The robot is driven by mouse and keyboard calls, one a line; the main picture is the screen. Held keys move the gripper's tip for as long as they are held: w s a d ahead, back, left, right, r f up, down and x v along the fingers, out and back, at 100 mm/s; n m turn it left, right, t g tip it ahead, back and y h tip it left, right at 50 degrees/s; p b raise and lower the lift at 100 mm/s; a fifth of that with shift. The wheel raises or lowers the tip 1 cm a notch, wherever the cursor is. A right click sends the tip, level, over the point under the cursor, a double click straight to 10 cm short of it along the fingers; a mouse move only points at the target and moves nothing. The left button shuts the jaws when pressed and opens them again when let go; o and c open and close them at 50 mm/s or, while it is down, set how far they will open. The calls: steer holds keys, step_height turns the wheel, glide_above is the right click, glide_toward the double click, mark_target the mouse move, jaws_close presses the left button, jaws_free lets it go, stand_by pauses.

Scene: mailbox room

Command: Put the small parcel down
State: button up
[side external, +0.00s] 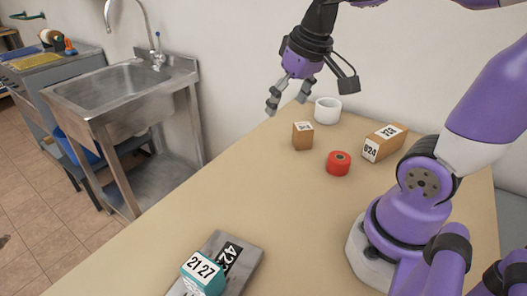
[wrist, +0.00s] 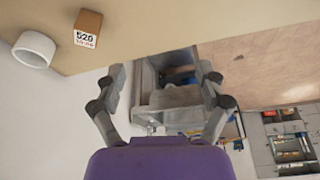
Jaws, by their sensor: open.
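A small brown box parcel (side external: 302,136) stands on the table near its far end, beside a white roll. In the wrist view the small parcel (wrist: 87,28) is at the upper left, with a white label reading 520. My gripper (side external: 288,97) is open and empty, in the air above the far left edge of the table, up and left of the small parcel and apart from it. In the wrist view my gripper's fingers (wrist: 160,72) are spread with nothing between them.
The table (side external: 225,195) also carries a white roll (side external: 327,111), a red tape roll (side external: 339,164), a larger brown box (side external: 385,143), and a teal box (side external: 203,273) on a grey mailer (side external: 246,257). The table's middle is clear. A metal sink (side external: 120,85) stands left.

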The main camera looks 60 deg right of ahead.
steer(key=s+a+f+n+t, duration=0.1)
steer(key=s+a+n, duration=0.2)
steer(key=s+a, duration=0.1)
steer(key=shift+s+a+f+t+y, duration=0.25)
steer(key=shift+a+t+y, duration=0.15)
steer(key=shift+a, duration=0.35)
